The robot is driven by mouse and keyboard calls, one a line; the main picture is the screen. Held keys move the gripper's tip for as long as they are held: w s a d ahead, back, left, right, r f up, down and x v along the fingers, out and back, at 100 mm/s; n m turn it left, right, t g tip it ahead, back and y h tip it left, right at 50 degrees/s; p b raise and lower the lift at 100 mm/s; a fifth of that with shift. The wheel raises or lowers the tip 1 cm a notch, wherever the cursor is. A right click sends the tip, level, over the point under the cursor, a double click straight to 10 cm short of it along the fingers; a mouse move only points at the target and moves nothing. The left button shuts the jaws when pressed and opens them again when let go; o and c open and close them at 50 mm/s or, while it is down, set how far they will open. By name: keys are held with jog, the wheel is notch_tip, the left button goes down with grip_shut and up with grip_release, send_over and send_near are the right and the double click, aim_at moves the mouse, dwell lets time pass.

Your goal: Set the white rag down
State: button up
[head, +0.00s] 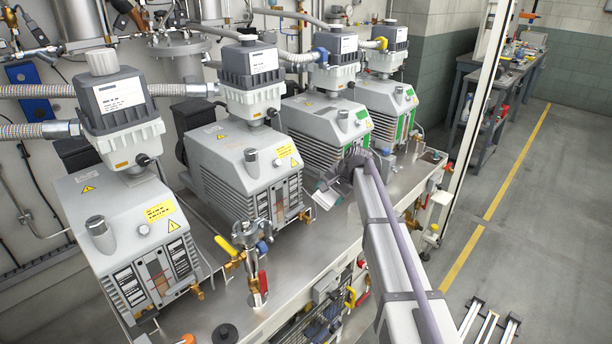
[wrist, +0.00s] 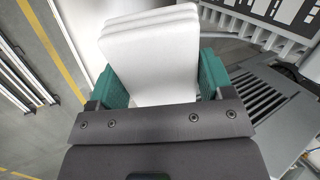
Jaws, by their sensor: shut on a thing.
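The white rag (wrist: 150,50) is a folded, layered white pad in the wrist view. It sits between the teal fingers of my gripper (wrist: 160,82), which is shut on it. In the head view my gripper (head: 336,184) is over the front part of the steel bench, in front of the third pump from the left. A small pale patch of the rag (head: 325,198) shows at its tip there. Whether the rag touches the bench top cannot be told.
Several grey vacuum pumps (head: 240,160) stand in a row on the steel bench (head: 215,310). Brass valves with yellow and red handles (head: 236,255) stand at the bench front. A white post (head: 485,95) rises at the bench's right end. Open floor (head: 560,200) lies to the right.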

aim_at(337, 242)
jog(key=d+f+m+g+h+b, duration=0.1)
jog(key=f+b, duration=0.1)
jog(key=f, duration=0.2)
jog(key=d+f+m+g+h+b, duration=0.1)
jog(key=f+h+b, duration=0.1)
jog(key=f+b, duration=0.1)
jog(key=d+f+m+h+b, duration=0.1)
jog(key=f+b, duration=0.2)
jog(key=f, duration=0.3)
jog(key=shift+d+g+h, duration=0.25)
jog(key=shift+g+h, duration=0.15)
jog(key=shift+s+r, duration=0.15)
notch_tip(337, 242, down, 5)
jog(key=b, duration=0.4)
jog(key=shift+b, duration=0.4)
jog(key=shift+f+b, duration=0.75)
jog(key=shift+f+b, duration=0.35)
